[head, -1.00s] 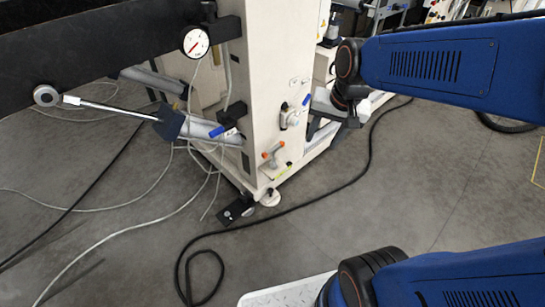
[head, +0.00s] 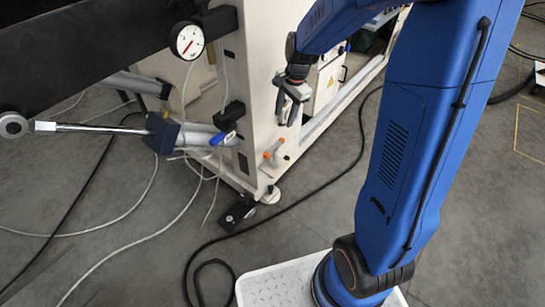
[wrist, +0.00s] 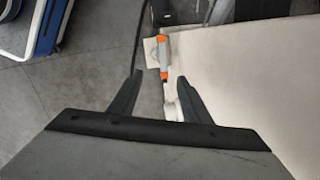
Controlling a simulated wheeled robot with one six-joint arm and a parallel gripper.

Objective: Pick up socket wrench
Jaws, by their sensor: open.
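I cannot make out a socket wrench for certain in either view. My gripper (head: 287,108) is in front of the cream machine post in the head view, with its fingers pointing down. In the wrist view my gripper (wrist: 159,84) is open, with nothing between its two dark fingers. An orange-and-grey fitting (wrist: 163,56) shows just beyond the fingertips, apart from them. In the head view the orange-tipped fitting (head: 274,151) sits low on the post, below and left of the fingers.
The cream post (head: 238,80) carries a dial gauge (head: 187,41) and a blue-handled valve (head: 222,137). A bright cylinder rod (head: 85,128) juts out left. Cables lie on the grey floor. A cream panel (wrist: 235,75) fills the wrist view's right side.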

